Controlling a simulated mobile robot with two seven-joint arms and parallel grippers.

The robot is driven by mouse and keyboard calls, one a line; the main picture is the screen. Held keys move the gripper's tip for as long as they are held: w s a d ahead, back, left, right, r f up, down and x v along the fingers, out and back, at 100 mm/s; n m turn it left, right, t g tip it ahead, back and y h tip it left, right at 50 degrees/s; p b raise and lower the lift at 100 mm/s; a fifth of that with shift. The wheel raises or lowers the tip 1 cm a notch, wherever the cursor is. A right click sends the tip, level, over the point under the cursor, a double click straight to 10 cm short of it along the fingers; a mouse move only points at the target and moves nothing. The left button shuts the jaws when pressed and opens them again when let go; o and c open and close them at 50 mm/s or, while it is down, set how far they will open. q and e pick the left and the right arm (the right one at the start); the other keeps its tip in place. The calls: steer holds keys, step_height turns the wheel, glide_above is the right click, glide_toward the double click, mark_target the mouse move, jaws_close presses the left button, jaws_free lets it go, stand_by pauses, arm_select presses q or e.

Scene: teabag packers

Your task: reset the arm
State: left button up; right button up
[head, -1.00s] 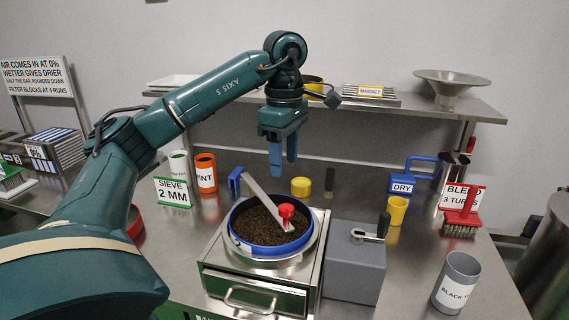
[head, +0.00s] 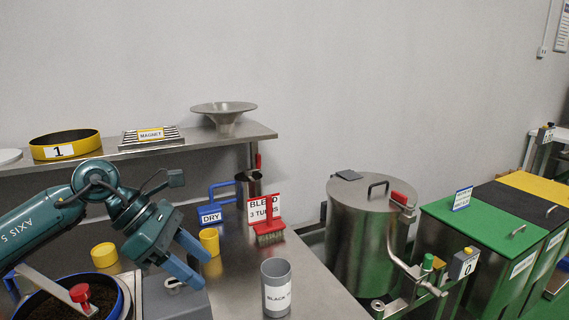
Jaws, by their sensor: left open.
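My left gripper (head: 192,259) is in the lower left of the head view, at the end of my teal arm. Its two blue fingers are apart and point down and to the right, with nothing between them. In the picture it overlaps the grey box (head: 170,298) and sits just left of a yellow cup (head: 209,241). Part of the blue-rimmed sieve pan (head: 117,302) with dark contents and a red knob (head: 80,293) shows at the lower left. My right gripper is not in view.
A shelf (head: 190,145) holds a steel funnel (head: 224,112).

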arm_select(q)
steer(key=s+d+r+n+t+h, duration=0.1)
steer(key=d+r+n+t+h, duration=0.3)
steer(key=d+n+h, duration=0.25)
steer(key=s+d+r+n+t+h, duration=0.1)
steer(key=d+r+n+t+h, duration=0.25)
steer(key=d+n+h, duration=0.3)
steer(key=a+f+n+t+y, duration=0.4)
steer(key=a+f+n+y, duration=0.5)
steer(key=n, duration=0.6)
steer(key=a+f+n+t+y, duration=0.4)
steer(key=f+n+y, duration=0.4)
steer(key=n+y, duration=0.5)
steer(key=s+a+f+n+g+h, duration=0.1)
steer(key=s+a+f+n+g, duration=0.1)
steer(key=s+f+n+g, duration=0.55)
steer(key=s+a+f+n+g, duration=0.2)
steer(key=s+f+g, duration=0.3)
steer(key=s+f, duration=0.6)
steer(key=w+d+f+m+t+h, duration=0.1)
steer(key=w+d+f+t+h, duration=0.2)
steer(key=d+f+t, duration=0.2)
steer(key=shift+w+d+f+t, duration=0.2)
steer(key=shift+d+f+t, duration=0.1)
steer(key=shift+d+t, duration=0.55)
